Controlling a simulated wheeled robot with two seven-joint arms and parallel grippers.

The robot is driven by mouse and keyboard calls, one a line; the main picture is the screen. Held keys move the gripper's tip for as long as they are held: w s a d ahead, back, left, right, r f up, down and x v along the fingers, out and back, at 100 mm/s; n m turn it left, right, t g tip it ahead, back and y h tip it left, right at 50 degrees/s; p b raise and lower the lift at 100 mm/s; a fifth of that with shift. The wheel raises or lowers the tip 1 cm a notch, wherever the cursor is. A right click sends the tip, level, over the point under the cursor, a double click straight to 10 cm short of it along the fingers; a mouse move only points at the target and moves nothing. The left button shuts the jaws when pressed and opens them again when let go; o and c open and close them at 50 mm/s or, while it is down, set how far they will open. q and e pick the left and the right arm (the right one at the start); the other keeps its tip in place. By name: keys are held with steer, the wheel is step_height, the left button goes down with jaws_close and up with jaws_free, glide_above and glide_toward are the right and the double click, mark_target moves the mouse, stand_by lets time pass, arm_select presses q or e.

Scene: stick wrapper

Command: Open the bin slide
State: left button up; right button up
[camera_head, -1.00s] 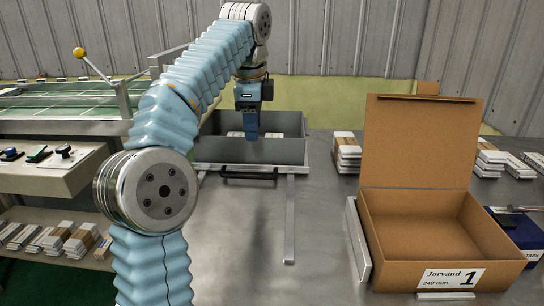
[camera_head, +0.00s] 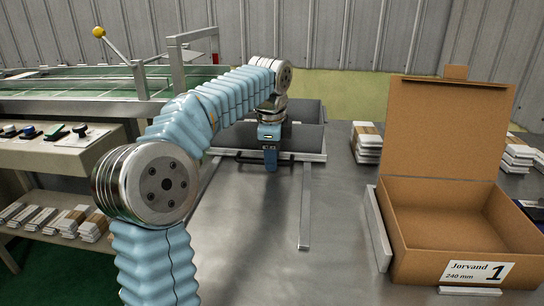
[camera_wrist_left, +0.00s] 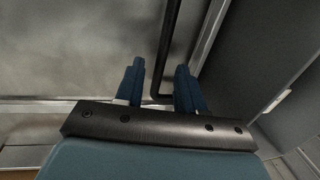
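The bin slide is a grey open-topped bin (camera_head: 235,137) at the back of the metal table, with a black bar handle (camera_head: 246,156) along its front. My left gripper (camera_head: 270,168) points down at the handle, in front of the bin. In the left wrist view, my gripper's two blue fingers (camera_wrist_left: 158,82) stand apart, and the black handle (camera_wrist_left: 168,45) runs between them with visible gaps at both sides. The bin's contents are hidden behind my arm and its front wall. My right gripper is in neither view.
A metal guide rail (camera_head: 305,205) runs forward from the bin. An open cardboard box (camera_head: 440,240) stands at the right. Stacks of wrapped sticks (camera_head: 367,143) lie beside the bin. A knob panel (camera_head: 50,150) is at left. The table before the bin is clear.

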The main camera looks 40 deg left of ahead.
arm_select(q)
jaws_close()
stand_by(0.4)
